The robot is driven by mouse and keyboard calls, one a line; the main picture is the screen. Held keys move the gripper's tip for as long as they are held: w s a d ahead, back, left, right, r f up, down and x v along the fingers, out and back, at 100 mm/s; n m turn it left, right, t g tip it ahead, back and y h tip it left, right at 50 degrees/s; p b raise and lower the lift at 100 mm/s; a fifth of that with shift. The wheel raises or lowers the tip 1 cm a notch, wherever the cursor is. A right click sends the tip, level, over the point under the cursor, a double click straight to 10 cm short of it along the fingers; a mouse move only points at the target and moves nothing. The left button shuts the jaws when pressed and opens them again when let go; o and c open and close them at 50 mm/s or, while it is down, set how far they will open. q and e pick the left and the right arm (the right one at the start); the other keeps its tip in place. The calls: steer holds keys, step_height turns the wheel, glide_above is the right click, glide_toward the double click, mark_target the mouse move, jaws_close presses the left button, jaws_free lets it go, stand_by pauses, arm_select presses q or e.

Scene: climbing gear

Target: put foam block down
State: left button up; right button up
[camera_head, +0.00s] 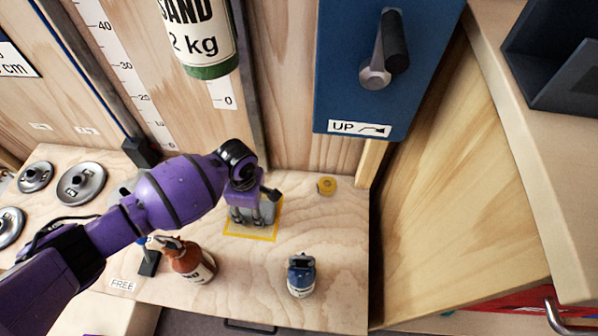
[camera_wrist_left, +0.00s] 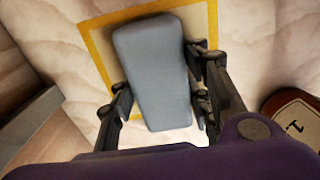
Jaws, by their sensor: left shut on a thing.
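The foam block (camera_wrist_left: 152,70) is a grey-blue padded block, seen large in the left wrist view. My left gripper (camera_wrist_left: 160,105) is shut on it, with one finger along each long side. In the head view my left gripper (camera_head: 252,214) is over the yellow-outlined square (camera_head: 236,236) on the wooden table, and the block is largely hidden behind the fingers. The yellow outline (camera_wrist_left: 98,50) shows around the block in the wrist view. I cannot tell whether the block touches the table. My right gripper is not in view.
A brown bottle (camera_head: 190,262) stands near my left forearm, and a blue container (camera_head: 301,275) stands front right. A small yellow disc (camera_head: 326,185) lies behind. Metal weight plates (camera_head: 81,184) lie at left. A sand cylinder (camera_head: 203,45) hangs above; a blue panel (camera_head: 345,75) has a crank.

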arm_select(q)
steer(key=shift+r, duration=0.1)
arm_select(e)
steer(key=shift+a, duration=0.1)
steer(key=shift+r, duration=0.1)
arm_select(q)
steer(key=o, duration=1.1)
steer(key=shift+f, duration=0.2)
steer(key=shift+o, duration=0.2)
steer(key=shift+r, duration=0.1)
step_height(320, 180, up, 12)
steer(key=p, duration=0.5)
steer(key=shift+p, duration=0.3)
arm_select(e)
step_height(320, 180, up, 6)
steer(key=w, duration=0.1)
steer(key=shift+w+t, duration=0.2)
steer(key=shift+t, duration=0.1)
